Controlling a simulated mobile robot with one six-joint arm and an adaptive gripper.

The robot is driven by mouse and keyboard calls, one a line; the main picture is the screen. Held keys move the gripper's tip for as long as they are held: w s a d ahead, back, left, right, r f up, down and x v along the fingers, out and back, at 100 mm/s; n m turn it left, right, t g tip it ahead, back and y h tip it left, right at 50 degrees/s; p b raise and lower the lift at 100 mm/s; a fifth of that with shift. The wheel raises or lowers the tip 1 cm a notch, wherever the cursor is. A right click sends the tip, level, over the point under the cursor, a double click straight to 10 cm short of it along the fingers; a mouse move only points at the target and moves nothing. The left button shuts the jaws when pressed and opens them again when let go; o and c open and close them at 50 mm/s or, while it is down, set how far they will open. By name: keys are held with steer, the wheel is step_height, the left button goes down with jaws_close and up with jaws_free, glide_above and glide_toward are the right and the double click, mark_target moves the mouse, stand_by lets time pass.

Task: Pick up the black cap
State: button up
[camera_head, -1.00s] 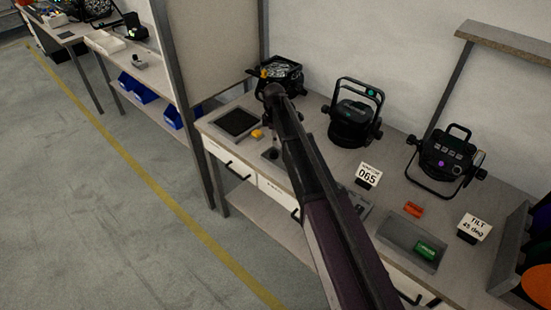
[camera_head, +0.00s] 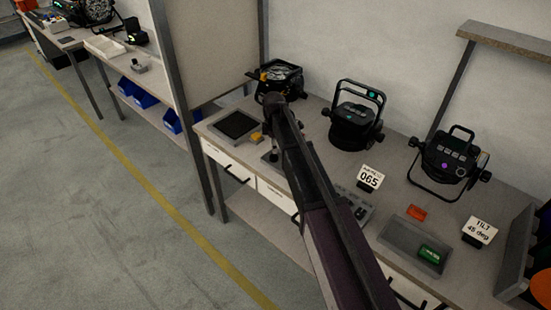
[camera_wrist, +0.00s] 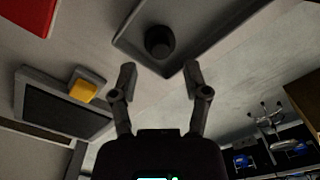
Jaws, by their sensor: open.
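The black cap (camera_wrist: 159,40) is a short dark cylinder standing in a shallow grey tray (camera_wrist: 122,40) in the wrist view. My gripper (camera_wrist: 160,76) is open and empty. Its two fingertips are apart, and the cap shows just beyond the gap between them, near the tray's corner. I cannot tell the height of the fingers above the tray. In the head view my arm covers most of this spot, and I cannot make out the cap clearly there.
A dark-topped pad (camera_head: 237,125) and a yellow block (camera_head: 257,138) lie left of my arm. Black par cans (camera_head: 356,122) stand along the bench's back. A number card (camera_head: 370,177), an orange block (camera_head: 417,212) and a grey tray with a green block (camera_head: 429,253) are to the right.

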mark_target(274, 157)
steer(key=shift+s+a+f+b, duration=0.1)
steer(key=shift+f+b, duration=2)
steer(key=shift+f, duration=0.25)
steer(key=c, duration=0.4)
